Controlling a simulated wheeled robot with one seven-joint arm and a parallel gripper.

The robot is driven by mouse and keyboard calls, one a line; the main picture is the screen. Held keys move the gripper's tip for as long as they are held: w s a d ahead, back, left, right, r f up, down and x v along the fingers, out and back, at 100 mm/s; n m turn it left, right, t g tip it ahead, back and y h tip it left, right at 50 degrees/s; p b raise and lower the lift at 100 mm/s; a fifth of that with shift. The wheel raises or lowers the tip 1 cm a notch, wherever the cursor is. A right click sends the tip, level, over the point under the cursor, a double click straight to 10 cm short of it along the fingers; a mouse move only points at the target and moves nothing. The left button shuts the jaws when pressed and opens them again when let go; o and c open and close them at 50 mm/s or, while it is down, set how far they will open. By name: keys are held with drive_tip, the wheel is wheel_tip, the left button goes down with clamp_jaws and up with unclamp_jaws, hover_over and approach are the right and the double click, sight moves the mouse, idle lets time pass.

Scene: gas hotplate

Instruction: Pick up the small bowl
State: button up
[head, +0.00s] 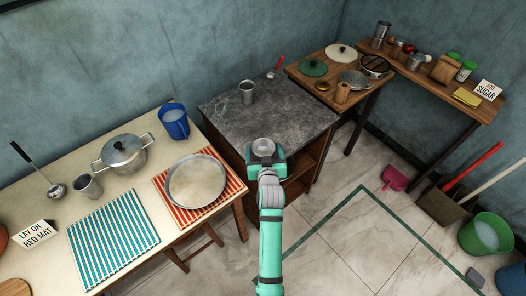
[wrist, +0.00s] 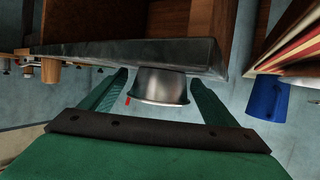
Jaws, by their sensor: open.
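The small bowl (head: 263,147) is shiny metal and sits at the front edge of the dark stone-topped counter (head: 290,112) in the head view. My gripper (head: 265,158) is at that edge, around or just in front of the bowl. In the wrist view, which looks upside down, the bowl (wrist: 160,86) lies between the two green fingers of my gripper (wrist: 158,80), with gaps on both sides. The fingers are open and do not appear to touch it. Its base meets the counter slab (wrist: 130,57). In the head view my gripper hides its lower part.
To the left, a table holds a large pan (head: 196,181) on a red striped mat, a blue jug (head: 174,121) and a lidded pot (head: 122,152).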

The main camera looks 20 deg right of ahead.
drive_tip(key=c, duration=1.1)
drive_tip(key=shift+r, duration=0.15)
